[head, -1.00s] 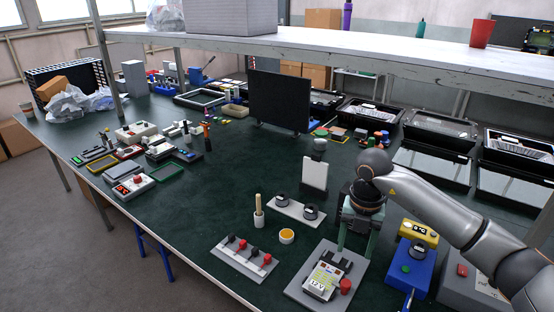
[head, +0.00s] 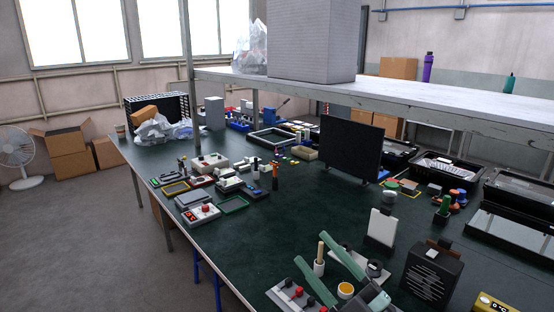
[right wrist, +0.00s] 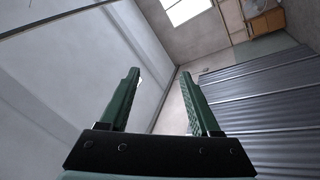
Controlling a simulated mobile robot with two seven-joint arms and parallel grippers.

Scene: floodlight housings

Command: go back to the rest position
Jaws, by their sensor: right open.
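My right gripper (head: 312,249) shows at the bottom of the head view, above the front part of the workbench. Its two long green fingers are spread apart and point to the upper left, with nothing between them. In the right wrist view the same open gripper (right wrist: 160,75) has an empty gap, with only walls and floor behind. My left gripper is in neither view.
The dark green bench top (head: 290,215) has a clear stretch in the middle. Close by stand a white card on a stand (head: 382,226), a black vented box (head: 432,268) and an orange-filled cup (head: 346,289). A white shelf (head: 455,90) runs above the bench.

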